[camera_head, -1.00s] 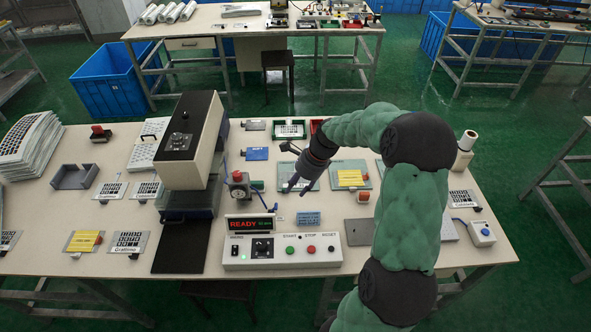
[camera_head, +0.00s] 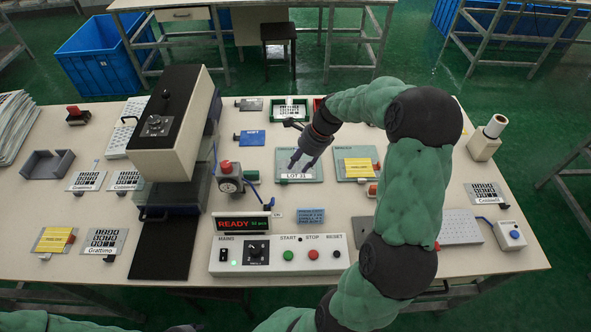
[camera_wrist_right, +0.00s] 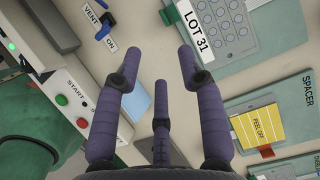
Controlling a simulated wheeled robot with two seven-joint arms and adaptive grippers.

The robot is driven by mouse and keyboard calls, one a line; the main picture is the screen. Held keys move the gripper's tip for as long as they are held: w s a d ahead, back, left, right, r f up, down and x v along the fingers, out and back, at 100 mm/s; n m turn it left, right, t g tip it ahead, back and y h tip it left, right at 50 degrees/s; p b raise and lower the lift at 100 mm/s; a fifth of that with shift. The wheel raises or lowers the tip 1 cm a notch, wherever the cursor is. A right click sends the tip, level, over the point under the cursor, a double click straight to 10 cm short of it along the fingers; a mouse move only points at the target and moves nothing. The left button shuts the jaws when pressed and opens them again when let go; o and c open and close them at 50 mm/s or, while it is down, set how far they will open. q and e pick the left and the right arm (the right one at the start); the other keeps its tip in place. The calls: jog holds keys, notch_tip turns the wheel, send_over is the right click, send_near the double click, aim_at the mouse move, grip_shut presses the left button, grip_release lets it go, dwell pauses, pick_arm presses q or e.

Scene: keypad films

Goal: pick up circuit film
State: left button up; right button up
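A grey sheet with rows of round pads and a white LOT 31 label (camera_wrist_right: 230,28) lies on a teal plate (camera_head: 316,178); it looks like the circuit film, though no such name is readable. In the head view the label (camera_head: 297,176) shows at the plate's front edge, and my right gripper (camera_head: 303,161) covers part of the sheet. In the right wrist view my right gripper (camera_wrist_right: 160,54) has its purple fingers spread, with nothing between them. The sheet lies beyond the fingers toward the upper right, apart from them. My left gripper is out of view.
A second teal plate marked SPACER (camera_wrist_right: 297,100) bears a yellow PEEL OFF sheet (camera_wrist_right: 259,128). The control box (camera_head: 278,255) with a READY display (camera_head: 242,225) stands in front.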

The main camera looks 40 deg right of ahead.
jog(key=f, duration=0.1)
jog(key=b, duration=0.2)
send_over(285, 181)
jog(key=s+d, duration=0.2)
jog(key=f, duration=0.4)
jog(key=shift+a+f, duration=0.2)
jog(key=shift+f, duration=0.2)
jog(key=shift+b+x, duration=1.3)
jog(key=shift+x, duration=1.3)
jog(key=shift+w+r, duration=0.15)
jog(key=shift+c, duration=0.3)
grip_shut()
